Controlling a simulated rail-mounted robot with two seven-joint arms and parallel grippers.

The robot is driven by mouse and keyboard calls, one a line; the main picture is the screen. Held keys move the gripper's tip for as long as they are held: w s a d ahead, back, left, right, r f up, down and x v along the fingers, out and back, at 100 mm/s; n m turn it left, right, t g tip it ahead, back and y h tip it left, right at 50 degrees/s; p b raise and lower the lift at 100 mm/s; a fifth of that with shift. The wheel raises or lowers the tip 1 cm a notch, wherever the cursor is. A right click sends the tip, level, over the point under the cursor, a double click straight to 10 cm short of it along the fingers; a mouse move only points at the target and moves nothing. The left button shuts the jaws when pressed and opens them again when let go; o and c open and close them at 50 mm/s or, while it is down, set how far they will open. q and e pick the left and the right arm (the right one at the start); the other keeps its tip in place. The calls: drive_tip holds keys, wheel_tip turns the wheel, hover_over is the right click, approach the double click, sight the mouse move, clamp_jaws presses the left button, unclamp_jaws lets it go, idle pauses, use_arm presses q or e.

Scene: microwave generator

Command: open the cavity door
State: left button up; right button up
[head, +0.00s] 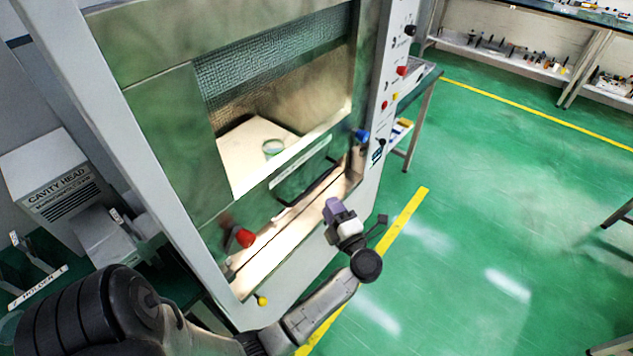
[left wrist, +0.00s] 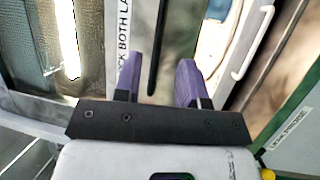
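The cavity door (head: 170,125) is a greenish panel on the front of a tall cabinet, with a meshed window and a pale lettered strip (head: 300,160) along its lower part. A dark curved bar (head: 312,182), perhaps the handle, shows below the strip. A red knob (head: 243,237) and a blue knob (head: 361,135) sit near its lower corners. My left gripper (head: 333,208) is in front of the door's lower right. In the left wrist view its purple fingers (left wrist: 160,82) are apart, with a dark bar (left wrist: 158,45) seen between them. I cannot tell whether they touch it. My right gripper is out of view.
A grey box marked "CAVITY HEAD" (head: 62,190) stands left of the cabinet. A control column (head: 385,85) with colored knobs is on the right. Green floor (head: 500,190) is open to the right, with benches behind.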

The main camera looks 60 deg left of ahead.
sight(316, 183)
use_arm(q)
drive_tip(key=a, duration=0.3)
drive_tip(key=a+r, duration=0.1)
drive_tip(key=a, duration=0.4)
drive_tip(key=shift+w+a+r, duration=0.15)
drive_tip(key=shift+a+r, duration=0.15)
drive_tip(key=shift+a, duration=0.05)
clamp_jaws()
